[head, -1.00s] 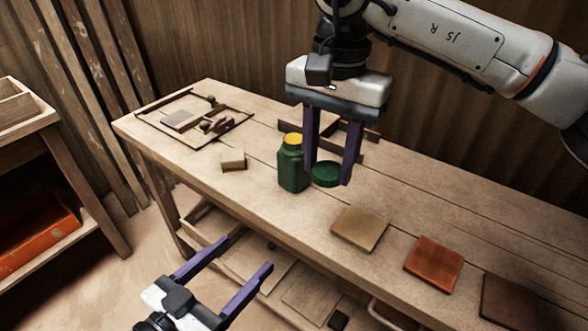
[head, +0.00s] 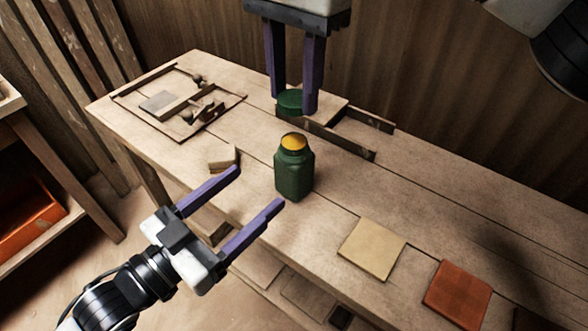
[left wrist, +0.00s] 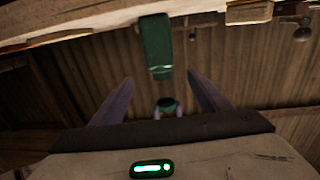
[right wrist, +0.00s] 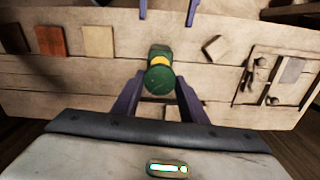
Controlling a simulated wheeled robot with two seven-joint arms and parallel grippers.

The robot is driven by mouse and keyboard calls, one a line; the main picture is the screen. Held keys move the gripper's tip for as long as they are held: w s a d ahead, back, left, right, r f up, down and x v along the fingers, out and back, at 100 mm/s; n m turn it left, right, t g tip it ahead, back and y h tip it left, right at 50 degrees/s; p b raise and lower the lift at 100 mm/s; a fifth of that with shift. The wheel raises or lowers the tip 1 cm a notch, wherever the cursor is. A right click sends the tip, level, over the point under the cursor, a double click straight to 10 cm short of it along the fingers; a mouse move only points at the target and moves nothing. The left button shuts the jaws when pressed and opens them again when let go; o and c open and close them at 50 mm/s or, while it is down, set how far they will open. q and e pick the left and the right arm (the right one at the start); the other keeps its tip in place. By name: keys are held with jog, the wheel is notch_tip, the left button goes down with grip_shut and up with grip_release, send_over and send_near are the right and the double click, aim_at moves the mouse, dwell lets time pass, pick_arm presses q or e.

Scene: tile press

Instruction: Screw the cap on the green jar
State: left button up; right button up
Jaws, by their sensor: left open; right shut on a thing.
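The green jar (head: 293,173) stands upright on the workbench, its yellow top (head: 294,141) uncovered. It also shows upside down in the left wrist view (left wrist: 156,45) and beyond the cap in the right wrist view. My right gripper (head: 296,108) is shut on the round dark green cap (head: 290,100), held above the bench behind the jar. The cap also shows between the right fingers in the right wrist view (right wrist: 159,80). My left gripper (head: 262,186) is open and empty at the bench's front edge, apart from the jar, with its fingers pointing toward it.
On the bench (head: 340,185) lie a beige tile (head: 371,248) and an orange-red tile (head: 457,291) to the right. A small wooden block (head: 223,158) lies left of the jar. A framed tray (head: 122,98) with small parts is at the far left. A wooden frame (head: 345,135) lies behind the jar.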

pick_arm(q)
jog(key=x, duration=1.2)
jog(key=shift+a, duration=0.1)
pick_arm(e)
jog(key=shift+w, duration=0.1)
pick_arm(q)
jog(key=c, duration=1.6)
pick_arm(e)
send_over(293, 142)
jog(key=shift+f, duration=2.55)
jog(key=shift+f, duration=0.9)
jog(key=shift+f, duration=0.55)
